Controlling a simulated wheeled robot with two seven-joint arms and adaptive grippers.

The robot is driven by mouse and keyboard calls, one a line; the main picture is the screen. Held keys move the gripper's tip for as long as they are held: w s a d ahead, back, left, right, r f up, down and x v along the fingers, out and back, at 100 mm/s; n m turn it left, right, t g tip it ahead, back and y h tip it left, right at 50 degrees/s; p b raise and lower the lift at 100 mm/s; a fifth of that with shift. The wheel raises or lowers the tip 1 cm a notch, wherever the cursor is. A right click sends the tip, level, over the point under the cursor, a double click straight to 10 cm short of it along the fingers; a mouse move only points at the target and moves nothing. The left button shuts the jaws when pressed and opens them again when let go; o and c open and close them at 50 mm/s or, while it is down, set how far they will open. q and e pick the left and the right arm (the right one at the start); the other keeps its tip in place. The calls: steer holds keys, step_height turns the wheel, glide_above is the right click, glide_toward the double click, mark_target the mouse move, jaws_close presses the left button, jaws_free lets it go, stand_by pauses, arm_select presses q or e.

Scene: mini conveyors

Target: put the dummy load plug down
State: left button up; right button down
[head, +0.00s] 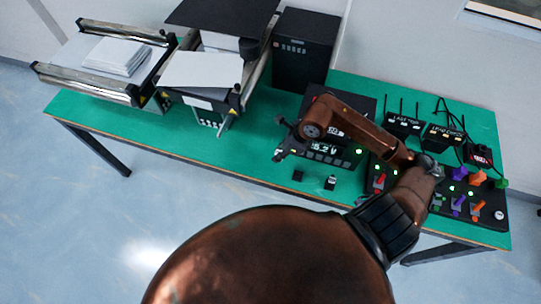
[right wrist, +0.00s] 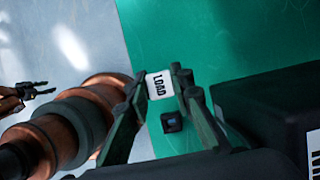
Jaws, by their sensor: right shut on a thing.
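My right gripper (head: 280,151) reaches left over the green bench, in front of the black unit with a lit display. In the right wrist view its fingers (right wrist: 158,88) are shut on the dummy load plug (right wrist: 160,86), a small piece with a white face reading LOAD. The plug is over green bench top near the front edge; whether it touches the bench is unclear.
A small black block (head: 297,175) and another small block (head: 330,183) lie near the front edge. The display unit (head: 322,152) stands behind. A control panel (head: 488,212) with coloured levers is right. Mini conveyors (head: 88,82) stand left. Bare bench (head: 215,145) lies left of the gripper.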

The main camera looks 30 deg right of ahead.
steer(key=w+f, duration=0.1)
steer(key=f, duration=0.1)
steer(key=w+a+f, duration=0.1)
steer(key=w+f, duration=0.1)
steer(key=shift+w+f, duration=0.1)
steer(key=shift+f, duration=0.1)
steer(key=f, duration=0.3)
steer(key=shift+w+a+f, duration=0.1)
steer(key=shift+w+a, duration=0.05)
steer(key=shift+w, duration=0.05)
steer(key=shift+f, duration=0.2)
steer(key=shift+f, duration=0.1)
steer(key=c, duration=1.7)
jaws_free()
steer(key=shift+r, duration=0.2)
steer(key=v, duration=1.2)
steer(key=shift+w, duration=0.1)
